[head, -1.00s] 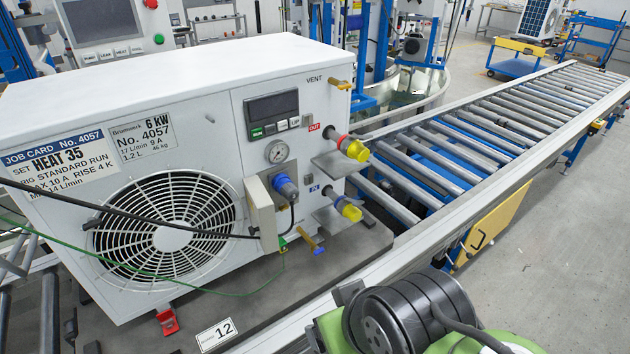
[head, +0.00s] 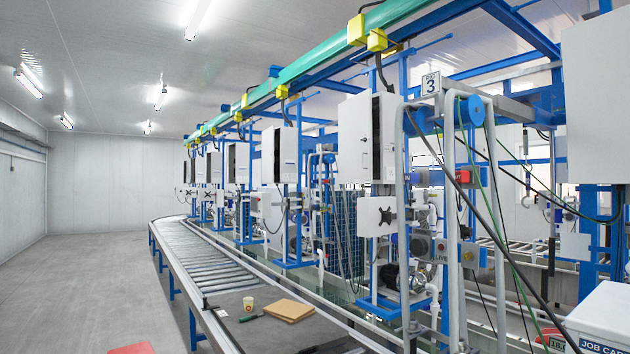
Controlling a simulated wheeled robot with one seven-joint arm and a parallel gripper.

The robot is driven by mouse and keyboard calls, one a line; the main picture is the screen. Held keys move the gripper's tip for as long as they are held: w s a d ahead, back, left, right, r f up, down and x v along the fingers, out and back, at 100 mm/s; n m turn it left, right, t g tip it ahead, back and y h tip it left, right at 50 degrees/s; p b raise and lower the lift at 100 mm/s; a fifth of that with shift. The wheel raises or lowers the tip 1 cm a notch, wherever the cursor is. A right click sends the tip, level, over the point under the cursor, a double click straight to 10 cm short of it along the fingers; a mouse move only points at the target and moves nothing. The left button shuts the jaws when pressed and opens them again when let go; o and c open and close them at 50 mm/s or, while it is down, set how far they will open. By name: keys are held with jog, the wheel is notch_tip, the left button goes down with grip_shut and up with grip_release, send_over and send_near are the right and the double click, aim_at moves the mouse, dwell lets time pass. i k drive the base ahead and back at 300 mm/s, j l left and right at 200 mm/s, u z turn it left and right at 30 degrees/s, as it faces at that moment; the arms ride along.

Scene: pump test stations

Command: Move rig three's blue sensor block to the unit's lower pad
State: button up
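Rig three carries a sign with the number 3 (head: 430,84) on its blue and grey frame, right of the middle. A round blue part (head: 471,110) sits high on the rig by the grey pipes. I cannot pick out a blue sensor block for certain among the rig's pipes and hoses. The white unit (head: 604,312) shows only as a corner at the lower right, with part of its job card. Its pads are out of view. My gripper is not in view.
A roller conveyor (head: 203,248) runs away along the left of the rigs. Cables hang in front of rig three. Grey floor (head: 85,285) is open at left.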

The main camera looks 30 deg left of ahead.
aim_at(411, 178)
jog(key=u, duration=0.75)
